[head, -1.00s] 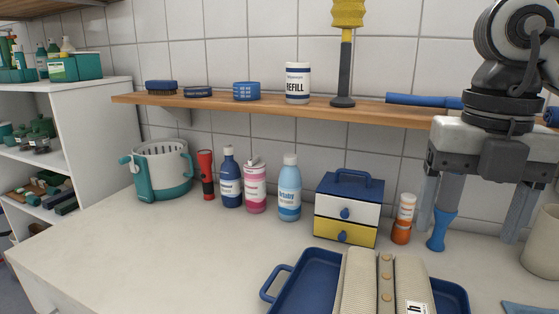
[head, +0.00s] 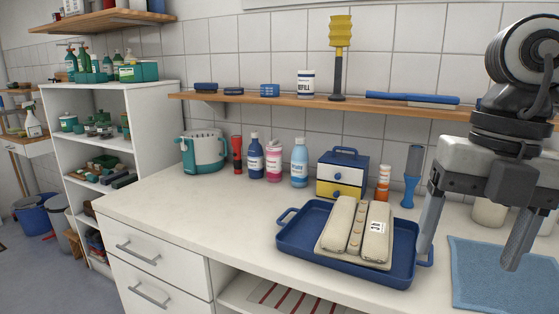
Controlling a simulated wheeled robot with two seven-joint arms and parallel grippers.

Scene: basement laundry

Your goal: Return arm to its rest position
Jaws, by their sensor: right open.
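My right gripper (head: 470,245) hangs at the right of the head view, fingers pointing down and spread apart with nothing between them. It is above the counter, between the right end of the blue tray (head: 290,239) and the blue cloth (head: 500,285). The left finger shows in front of the tray's right handle; I cannot tell whether they touch. A folded beige cloth item (head: 338,228) with a row of buttons lies in the tray. My left gripper is out of view.
A wooden shelf (head: 225,97) runs behind. The counter's left part is clear.

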